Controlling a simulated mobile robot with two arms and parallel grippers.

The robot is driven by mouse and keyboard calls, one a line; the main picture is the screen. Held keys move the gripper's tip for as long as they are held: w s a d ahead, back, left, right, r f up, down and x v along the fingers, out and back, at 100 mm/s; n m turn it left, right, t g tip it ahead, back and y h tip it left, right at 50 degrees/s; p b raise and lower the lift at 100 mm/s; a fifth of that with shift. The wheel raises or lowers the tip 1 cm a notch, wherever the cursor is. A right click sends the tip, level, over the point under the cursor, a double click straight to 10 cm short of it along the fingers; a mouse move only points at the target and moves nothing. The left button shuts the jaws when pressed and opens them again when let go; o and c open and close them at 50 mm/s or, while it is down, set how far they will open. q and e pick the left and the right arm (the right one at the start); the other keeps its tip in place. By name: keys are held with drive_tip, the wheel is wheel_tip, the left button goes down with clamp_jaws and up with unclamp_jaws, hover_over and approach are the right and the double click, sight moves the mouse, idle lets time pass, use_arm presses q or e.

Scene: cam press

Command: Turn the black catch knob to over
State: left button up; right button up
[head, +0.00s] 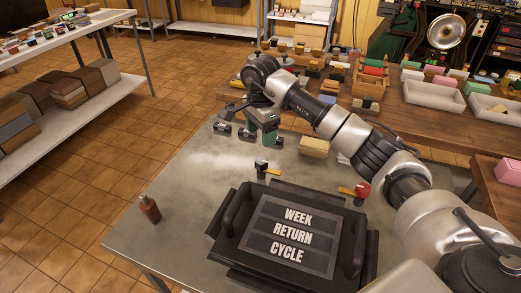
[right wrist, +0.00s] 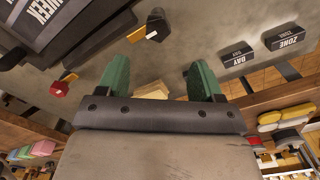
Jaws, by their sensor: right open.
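A black knob (head: 261,165) with a pale face stands on the grey metal table behind the black press, beside a short yellow strip (head: 273,171). It also shows at the top of the right wrist view (right wrist: 157,24). A red knob (head: 363,189) with its own yellow strip stands further right; it also shows in the right wrist view (right wrist: 60,88). My right gripper (head: 264,130) is above the table, behind the black knob and apart from it. Its green fingers are spread and empty in the right wrist view (right wrist: 160,68). My left gripper is out of view.
The black press plate (head: 290,238) reads WEEK, RETURN, CYCLE and has side handles. Small black labelled blocks (head: 222,127) and a yellowish stack (head: 314,147) are near my right gripper. A brown bottle (head: 149,208) stands at the table's left. The table's left middle is clear.

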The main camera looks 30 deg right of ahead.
sight(261, 160)
drive_tip(key=f, duration=0.3)
drive_tip(key=shift+s+a, duration=0.15)
drive_tip(key=shift+s, duration=0.15)
wheel_tip(261, 160, down, 6)
drive_tip(key=shift+w+r+p, duration=0.15)
drive_tip(key=shift+r+p, duration=0.05)
drive_tip(key=shift+p, duration=0.3)
drive_tip(key=shift+f, duration=0.45)
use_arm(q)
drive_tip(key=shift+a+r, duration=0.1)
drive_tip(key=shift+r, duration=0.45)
use_arm(e)
drive_tip(key=shift+c, duration=1.1)
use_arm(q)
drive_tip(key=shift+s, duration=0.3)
use_arm(e)
drive_tip(key=c, duration=0.7)
